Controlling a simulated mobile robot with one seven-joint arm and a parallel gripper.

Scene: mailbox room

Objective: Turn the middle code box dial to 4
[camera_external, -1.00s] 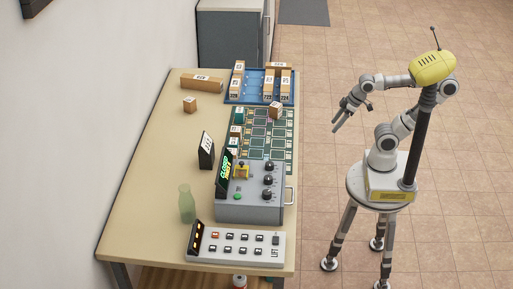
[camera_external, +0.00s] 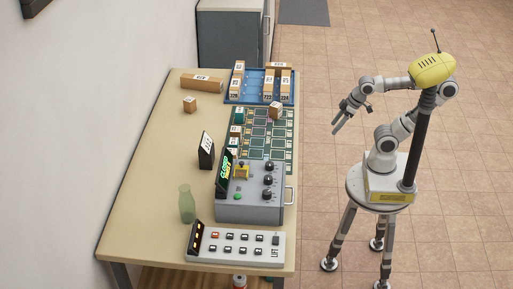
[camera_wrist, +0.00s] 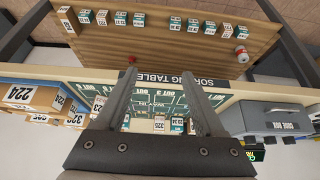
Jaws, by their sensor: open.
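The code box (camera_external: 249,203) is a grey box on the near half of the table, with a lit green and yellow screen. Three black dials stand in a row on its top, with the middle dial (camera_external: 268,180) between the other two. The dial settings are too small to read. My gripper (camera_external: 343,116) is open and empty, off the table's right side and well apart from the box. In the wrist view my gripper (camera_wrist: 162,92) shows two spread dark fingers, and the code box (camera_wrist: 275,118) is at the right, seen upside down.
A panel with several buttons (camera_external: 236,244) lies at the table's near end. A green bottle (camera_external: 187,204) and a black stand (camera_external: 206,151) are left of the box. A blue tray (camera_external: 254,99) with parcels is at the far end. The floor between me and the table is clear.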

